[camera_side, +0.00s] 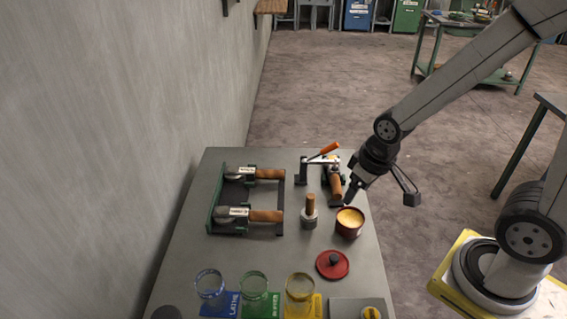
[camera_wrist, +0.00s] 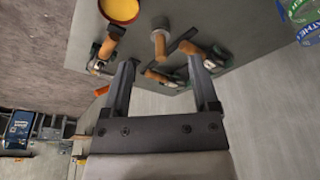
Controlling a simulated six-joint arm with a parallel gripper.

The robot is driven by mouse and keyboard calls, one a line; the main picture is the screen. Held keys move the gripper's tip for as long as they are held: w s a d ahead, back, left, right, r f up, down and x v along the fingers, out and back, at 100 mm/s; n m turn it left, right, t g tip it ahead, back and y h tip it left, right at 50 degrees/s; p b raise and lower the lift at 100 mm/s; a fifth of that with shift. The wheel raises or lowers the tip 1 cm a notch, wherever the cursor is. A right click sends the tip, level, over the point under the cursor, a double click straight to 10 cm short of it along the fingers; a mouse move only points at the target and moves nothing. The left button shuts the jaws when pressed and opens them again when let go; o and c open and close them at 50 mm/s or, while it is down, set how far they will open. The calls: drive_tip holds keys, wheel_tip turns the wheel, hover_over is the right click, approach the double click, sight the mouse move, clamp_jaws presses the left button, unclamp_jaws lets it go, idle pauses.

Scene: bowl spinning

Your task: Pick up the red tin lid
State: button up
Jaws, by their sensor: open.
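The red tin lid (camera_side: 332,265) with a dark knob lies flat on the grey table, in front of a dark red tin (camera_side: 349,222) with yellow contents. My gripper (camera_side: 348,201) is above the table near the tin, behind the lid in the side view. In the wrist view my gripper (camera_wrist: 164,88) shows two spread fingers with nothing between them. The tin (camera_wrist: 119,10) shows at the top left of the wrist view. The lid is not visible in the wrist view.
A rack with wooden-handled tools (camera_side: 213,212) stands at the left. A wooden-handled tool (camera_side: 309,211) stands upright left of the tin. An orange-handled tool (camera_side: 324,151) lies at the back. Blue, green and yellow glass jars (camera_side: 254,284) stand at the front, beside a grey plate (camera_side: 345,306).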

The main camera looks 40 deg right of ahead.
drive_tip(key=m+g+y, duration=0.2)
drive_tip(key=m+g, duration=0.1)
drive_tip(key=m, duration=1.5)
hover_over(334, 257)
drive_tip(key=d, duration=0.2)
wheel_tip(334, 257, down, 12)
drive_tip(key=shift+a, duration=0.2)
drive_tip(key=shift+f, duration=0.25)
drive_tip(key=shift+a+f, duration=0.2)
drive_tip(key=shift+f, duration=0.9)
drive_tip(key=shift+a+f, duration=0.1)
drive_tip(key=shift+f, duration=0.1)
drive_tip(key=shift+a+f, duration=0.25)
drive_tip(key=shift+f, duration=0.9)
drive_tip(key=shift+a+f, duration=0.2)
drive_tip(key=shift+f, duration=0.95)
